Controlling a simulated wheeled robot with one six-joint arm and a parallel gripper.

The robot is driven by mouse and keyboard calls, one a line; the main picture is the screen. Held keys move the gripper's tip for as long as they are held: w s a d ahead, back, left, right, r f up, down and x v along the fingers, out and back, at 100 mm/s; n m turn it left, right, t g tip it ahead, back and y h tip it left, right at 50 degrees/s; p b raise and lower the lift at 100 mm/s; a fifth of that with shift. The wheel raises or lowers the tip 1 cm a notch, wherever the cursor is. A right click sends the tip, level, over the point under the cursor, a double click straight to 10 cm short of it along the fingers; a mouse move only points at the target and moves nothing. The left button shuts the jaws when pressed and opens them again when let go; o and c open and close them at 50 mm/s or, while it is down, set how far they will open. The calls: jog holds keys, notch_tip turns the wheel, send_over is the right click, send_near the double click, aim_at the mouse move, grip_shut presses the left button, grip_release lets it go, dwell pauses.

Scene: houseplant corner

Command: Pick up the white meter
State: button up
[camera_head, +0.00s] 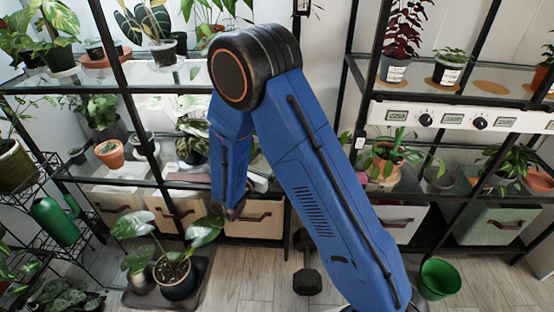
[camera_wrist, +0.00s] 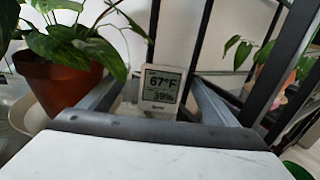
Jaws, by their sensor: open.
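The white meter (camera_wrist: 162,88) stands upright in the middle of the wrist view, its screen facing me and reading 67°F and 39%. My gripper (camera_wrist: 161,84) is open, with one grey finger on each side of the meter in the picture. Gaps show between the meter and both fingers, and nothing is held. I cannot tell how deep the meter sits between the fingertips. In the head view I cannot make out the meter, and my blue arm covers part of the middle shelving.
A terracotta pot (camera_wrist: 58,88) with a leafy plant stands close left of the meter, its leaves reaching towards it. Dark rack posts (camera_wrist: 190,45) rise near the meter. Another plant (camera_wrist: 262,52) is at right. In the head view, a dumbbell (camera_head: 307,275) lies on the floor.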

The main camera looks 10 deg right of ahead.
jog(key=x, duration=0.8)
jog(key=shift+s+d+r, duration=0.15)
jog(key=shift+d+r, duration=0.05)
jog(key=shift+d, duration=0.1)
jog(key=shift+w+d, duration=0.35)
jog(key=shift+w, duration=0.1)
jog(key=c, duration=1.2)
